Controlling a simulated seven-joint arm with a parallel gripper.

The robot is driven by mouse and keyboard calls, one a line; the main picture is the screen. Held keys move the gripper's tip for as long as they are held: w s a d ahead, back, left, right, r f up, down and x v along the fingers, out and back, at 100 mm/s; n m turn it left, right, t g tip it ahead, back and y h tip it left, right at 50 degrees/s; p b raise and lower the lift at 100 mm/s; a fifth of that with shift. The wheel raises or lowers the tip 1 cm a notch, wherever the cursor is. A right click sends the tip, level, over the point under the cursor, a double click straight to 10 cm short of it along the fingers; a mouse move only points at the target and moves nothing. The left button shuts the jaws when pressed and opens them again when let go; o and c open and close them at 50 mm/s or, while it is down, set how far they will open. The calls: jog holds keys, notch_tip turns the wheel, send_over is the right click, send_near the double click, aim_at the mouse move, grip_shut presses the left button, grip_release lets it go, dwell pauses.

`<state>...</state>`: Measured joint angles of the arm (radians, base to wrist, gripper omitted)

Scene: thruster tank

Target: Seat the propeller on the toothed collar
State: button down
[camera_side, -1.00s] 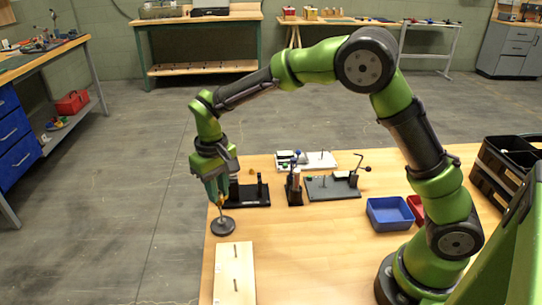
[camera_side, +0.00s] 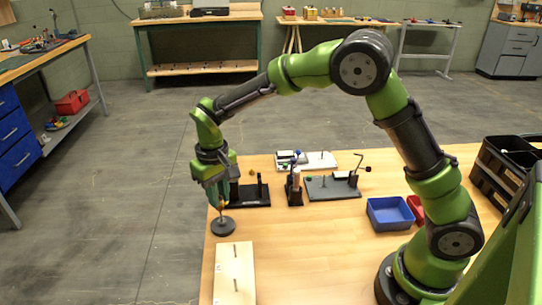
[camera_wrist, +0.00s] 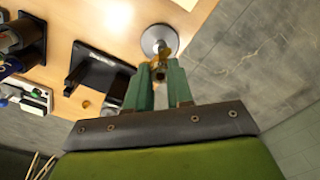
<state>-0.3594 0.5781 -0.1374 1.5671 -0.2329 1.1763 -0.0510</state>
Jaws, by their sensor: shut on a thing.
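The propeller (camera_wrist: 157,64) is a small brass-coloured part between my fingertips in the wrist view. My gripper (camera_wrist: 160,76) is shut on it; in the side view my gripper (camera_side: 220,203) points down over a round grey base (camera_side: 222,228) near the table's left edge. This base also shows in the wrist view (camera_wrist: 168,33), just beyond the fingertips. The toothed collar cannot be made out; the fingers and propeller cover the area above the base. I cannot tell whether the propeller touches anything below it.
A black fixture (camera_side: 252,195) stands close behind and right of my gripper. A grey plate fixture (camera_side: 330,188) and a blue bin (camera_side: 389,214) are farther right.

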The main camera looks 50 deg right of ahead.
jog(key=shift+f, duration=0.15)
jog(key=shift+f, duration=0.4)
jog(key=shift+f, duration=0.2)
jog(key=shift+f, duration=0.35)
jog(key=shift+f, duration=0.5)
dwell(0.3)
jog(key=shift+f, duration=0.3)
jog(key=shift+f, duration=0.4)
dwell(0.3)
jog(key=c, duration=0.9)
grip_release()
